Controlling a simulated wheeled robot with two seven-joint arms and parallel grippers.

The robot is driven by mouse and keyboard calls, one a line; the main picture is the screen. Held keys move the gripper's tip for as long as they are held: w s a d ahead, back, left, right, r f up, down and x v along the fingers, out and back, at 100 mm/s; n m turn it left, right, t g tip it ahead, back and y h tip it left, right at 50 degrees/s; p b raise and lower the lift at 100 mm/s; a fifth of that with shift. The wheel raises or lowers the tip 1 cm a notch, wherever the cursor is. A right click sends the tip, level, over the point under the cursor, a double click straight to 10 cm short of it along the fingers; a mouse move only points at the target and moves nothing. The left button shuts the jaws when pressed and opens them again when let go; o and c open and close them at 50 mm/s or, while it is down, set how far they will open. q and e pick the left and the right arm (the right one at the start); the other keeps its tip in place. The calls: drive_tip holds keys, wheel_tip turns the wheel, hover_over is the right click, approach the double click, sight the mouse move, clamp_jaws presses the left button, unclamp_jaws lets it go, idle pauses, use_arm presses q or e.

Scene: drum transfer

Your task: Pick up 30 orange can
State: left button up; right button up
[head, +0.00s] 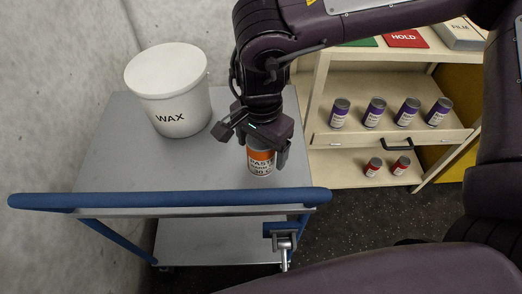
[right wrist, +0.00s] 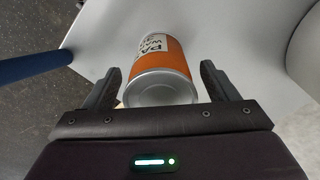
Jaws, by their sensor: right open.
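The orange can (head: 261,161), with a white label that reads "PAST..." and "30", stands on the grey cart top near its right front edge. My right gripper (head: 262,150) is over the can from above, with a finger on either side of it. In the right wrist view the can (right wrist: 163,68) lies between the two open fingers (right wrist: 160,88), with gaps visible on both sides. The upper part of the can is hidden by the gripper in the head view. My left gripper is not in view.
A white WAX bucket (head: 170,92) stands on the cart (head: 120,165), left of my right gripper. The cart's blue handle (head: 170,200) runs along the front. A shelf (head: 350,82) at the right holds several purple cans (head: 375,111) and two red cans (head: 373,166).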

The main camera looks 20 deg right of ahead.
drive_tip(key=shift+c, duration=0.4)
drive_tip(key=c, duration=1.2)
drive_tip(key=shift+c, duration=0.2)
